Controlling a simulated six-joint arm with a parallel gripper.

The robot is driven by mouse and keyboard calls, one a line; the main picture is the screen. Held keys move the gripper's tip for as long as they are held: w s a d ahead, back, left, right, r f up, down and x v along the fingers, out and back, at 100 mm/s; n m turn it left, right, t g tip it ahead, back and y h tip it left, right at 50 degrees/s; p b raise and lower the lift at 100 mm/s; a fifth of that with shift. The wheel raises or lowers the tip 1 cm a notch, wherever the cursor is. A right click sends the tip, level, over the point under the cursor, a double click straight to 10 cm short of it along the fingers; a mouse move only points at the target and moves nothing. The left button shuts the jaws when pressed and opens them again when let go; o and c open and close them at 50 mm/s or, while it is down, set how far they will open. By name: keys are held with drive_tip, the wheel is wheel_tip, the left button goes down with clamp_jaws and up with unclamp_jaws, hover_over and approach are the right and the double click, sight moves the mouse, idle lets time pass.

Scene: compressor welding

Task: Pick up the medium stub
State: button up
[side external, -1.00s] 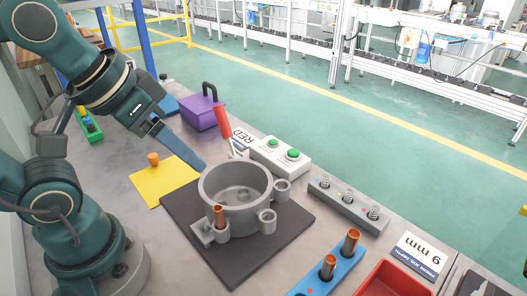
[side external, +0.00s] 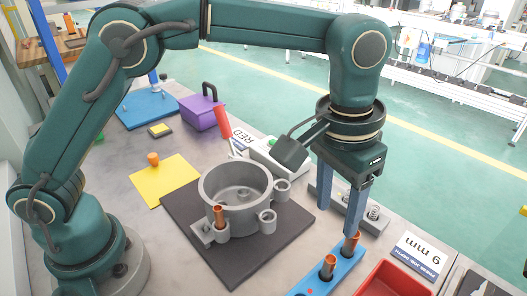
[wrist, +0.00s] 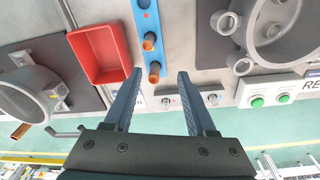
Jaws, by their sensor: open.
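Two copper stubs stand upright in a blue holder (side external: 318,277): a far one (side external: 352,244) and a near one (side external: 328,266). I cannot tell by size which is the medium stub. My gripper (side external: 337,222) points down, open and empty, over the far end of the holder. One finger partly covers the far stub in the side view. In the wrist view, the far stub (wrist: 154,70) shows between the fingertips (wrist: 158,75), with the near stub (wrist: 149,41) beyond. I cannot tell whether the fingers touch it.
A red tray (side external: 372,286) stands beside the holder. A grey pot (side external: 207,191) with side rings and a copper stub (side external: 218,215) sits on a dark mat (side external: 235,270). A grey block (side external: 380,222) with springs stands behind my gripper. A yellow sheet (side external: 150,183) lies left.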

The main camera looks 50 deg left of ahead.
sight(331, 259)
drive_tip(key=shift+m+g+y, duration=0.3)
drive_tip(key=shift+m+g, duration=0.1)
drive_tip(key=f, duration=0.1)
drive_tip(key=s+d+f, duration=0.1)
drive_tip(key=f, duration=0.1)
drive_tip(key=s+d+f, duration=0.1)
drive_tip(key=shift+f, duration=2.55)
clamp_jaws()
